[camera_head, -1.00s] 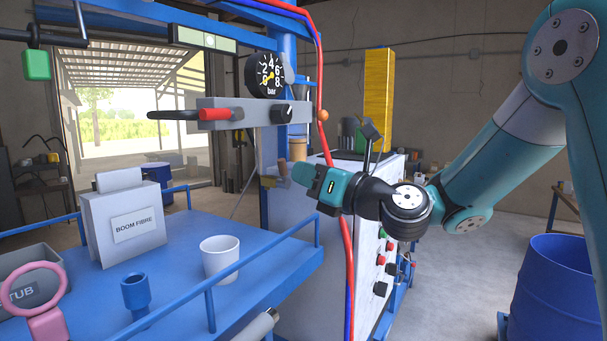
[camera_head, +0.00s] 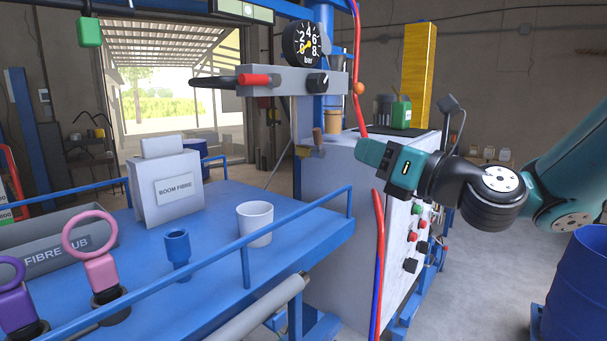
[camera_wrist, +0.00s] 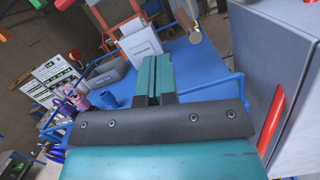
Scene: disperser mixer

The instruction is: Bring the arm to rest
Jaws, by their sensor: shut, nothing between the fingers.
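My gripper (camera_head: 366,153) is at the right in the head view, in front of the white control cabinet. My teal and black arm reaches in from the right edge. In the wrist view the two teal fingers (camera_wrist: 153,74) lie together, shut, with nothing between them. They point toward the blue table. Parts of the cabinet are hidden behind my gripper and wrist.
The blue railed table (camera_head: 297,223) holds a Boom Fibre bag (camera_head: 172,190), a white cup (camera_head: 255,222) and a fibre tub (camera_head: 50,250). Red and blue hoses (camera_head: 379,260) hang beside the cabinet (camera_head: 338,205). A blue barrel (camera_head: 578,290) stands at the right.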

